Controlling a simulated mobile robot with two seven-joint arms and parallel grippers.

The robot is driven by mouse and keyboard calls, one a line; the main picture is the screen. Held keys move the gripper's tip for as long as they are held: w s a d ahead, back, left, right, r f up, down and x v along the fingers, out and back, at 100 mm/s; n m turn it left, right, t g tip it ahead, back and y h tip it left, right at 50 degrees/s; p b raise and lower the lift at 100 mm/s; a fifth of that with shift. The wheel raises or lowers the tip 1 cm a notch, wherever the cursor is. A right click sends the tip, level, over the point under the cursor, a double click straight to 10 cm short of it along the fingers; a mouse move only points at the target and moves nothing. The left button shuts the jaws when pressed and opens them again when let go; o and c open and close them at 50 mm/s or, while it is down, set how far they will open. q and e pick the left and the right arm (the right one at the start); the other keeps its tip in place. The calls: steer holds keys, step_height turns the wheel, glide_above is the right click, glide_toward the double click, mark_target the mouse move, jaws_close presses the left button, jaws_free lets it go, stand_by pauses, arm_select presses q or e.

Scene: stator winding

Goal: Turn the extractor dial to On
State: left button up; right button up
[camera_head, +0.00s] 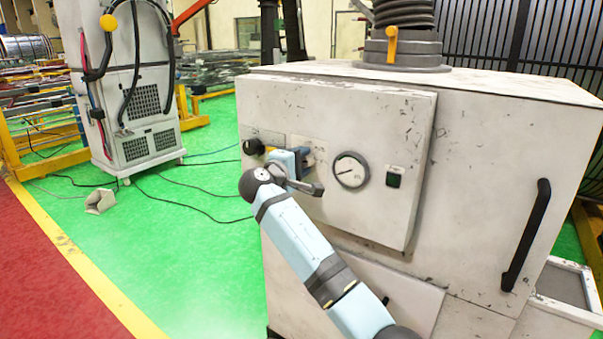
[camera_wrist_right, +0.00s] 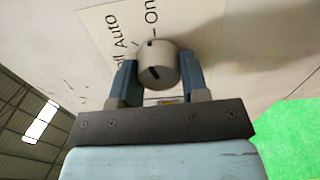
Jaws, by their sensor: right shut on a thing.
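The dial is a round grey knob (camera_wrist_right: 158,66) on the panel, beside a label plate (camera_wrist_right: 105,30) reading Off, Auto and On. My right gripper (camera_wrist_right: 155,75) has its two blue fingers on opposite sides of the dial, shut on it. A small dark mark on the dial's upper rim lies on the side toward On; I cannot tell the exact setting. In the head view my right gripper (camera_head: 303,158) is at the cabinet's front panel and covers the dial. My left gripper is not in view.
The white cabinet (camera_head: 470,170) has a black knob (camera_head: 253,146) left of my gripper, a round gauge (camera_head: 351,171) and a dark green switch (camera_head: 394,177) to the right. A black handle (camera_head: 527,235) sticks out at right.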

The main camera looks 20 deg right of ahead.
steer(key=shift+f+m+b, duration=0.1)
steer(key=shift+m+b, duration=1)
steer(key=shift+m, duration=0.5)
steer(key=o, duration=0.9)
steer(key=b+v, duration=0.1)
steer(key=v, duration=1.3)
